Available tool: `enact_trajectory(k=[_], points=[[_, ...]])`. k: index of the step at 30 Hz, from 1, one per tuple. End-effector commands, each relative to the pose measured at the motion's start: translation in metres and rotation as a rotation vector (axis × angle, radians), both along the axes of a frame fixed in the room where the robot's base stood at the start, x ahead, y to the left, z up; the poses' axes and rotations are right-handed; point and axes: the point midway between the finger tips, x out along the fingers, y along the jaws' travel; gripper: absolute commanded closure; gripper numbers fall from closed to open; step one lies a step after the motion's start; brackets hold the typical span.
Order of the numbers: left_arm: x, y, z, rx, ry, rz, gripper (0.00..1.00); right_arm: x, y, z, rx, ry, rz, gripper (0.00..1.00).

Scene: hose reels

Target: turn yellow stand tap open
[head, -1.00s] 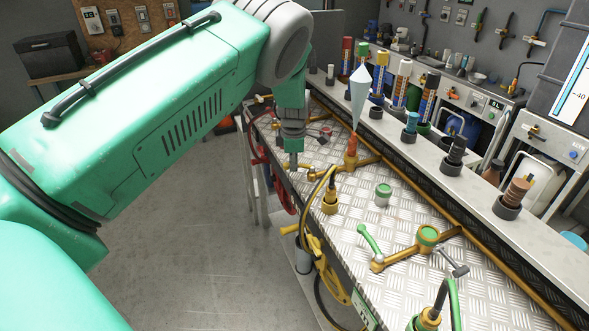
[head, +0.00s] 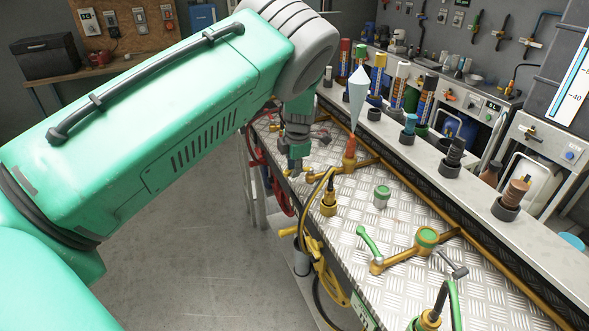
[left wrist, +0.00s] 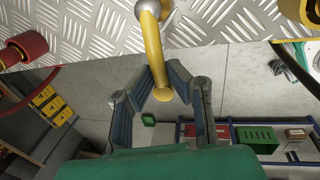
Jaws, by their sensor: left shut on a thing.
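In the left wrist view, a curved yellow tap lever (left wrist: 154,50) runs down from a grey ball-shaped joint over the edge of the chequered metal bench. My left gripper (left wrist: 162,88) has its two fingers closed around the lower end of this lever. In the head view my left gripper (head: 296,165) is at the bench's left edge, beside a brass-yellow pipe fitting (head: 313,173). The lever itself is mostly hidden there by the gripper. A yellow pipe stand with a red nozzle (head: 349,149) stands just right of it. My right gripper is not in view.
A yellow hose reel (head: 322,259) hangs at the bench side. Open floor (head: 200,240) lies left of the bench.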

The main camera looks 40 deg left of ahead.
Motion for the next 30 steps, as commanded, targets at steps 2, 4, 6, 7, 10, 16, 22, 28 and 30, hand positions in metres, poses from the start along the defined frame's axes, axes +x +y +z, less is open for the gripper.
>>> enact_trajectory(k=[2, 4, 6, 7, 10, 16, 22, 28, 30], points=[[0.003, 0.003, 0.006, 0.006, -0.011, 0.006, 1.0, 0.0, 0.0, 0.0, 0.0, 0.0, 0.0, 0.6], [0.003, 0.004, 0.006, 0.006, -0.011, 0.007, 1.0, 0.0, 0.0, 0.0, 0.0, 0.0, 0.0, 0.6], [0.003, 0.004, 0.006, 0.006, -0.011, 0.007, 1.0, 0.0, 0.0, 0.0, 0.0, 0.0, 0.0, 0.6], [0.003, 0.004, 0.006, 0.006, -0.011, 0.007, 1.0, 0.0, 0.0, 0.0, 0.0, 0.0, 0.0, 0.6], [0.003, 0.004, 0.006, 0.006, -0.011, 0.007, 0.8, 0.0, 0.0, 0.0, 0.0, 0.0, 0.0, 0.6], [0.002, 0.002, 0.003, 0.004, -0.006, 0.005, 0.67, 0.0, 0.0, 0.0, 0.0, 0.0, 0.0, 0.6], [0.002, 0.001, 0.003, 0.002, -0.003, 0.004, 0.67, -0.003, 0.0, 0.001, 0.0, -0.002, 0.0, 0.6], [0.0, -0.004, 0.031, 0.002, -0.007, 0.003, 0.67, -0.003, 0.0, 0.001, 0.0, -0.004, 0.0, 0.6], [-0.002, -0.006, 0.046, 0.001, -0.008, 0.004, 0.67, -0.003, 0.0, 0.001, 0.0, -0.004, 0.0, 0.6]])
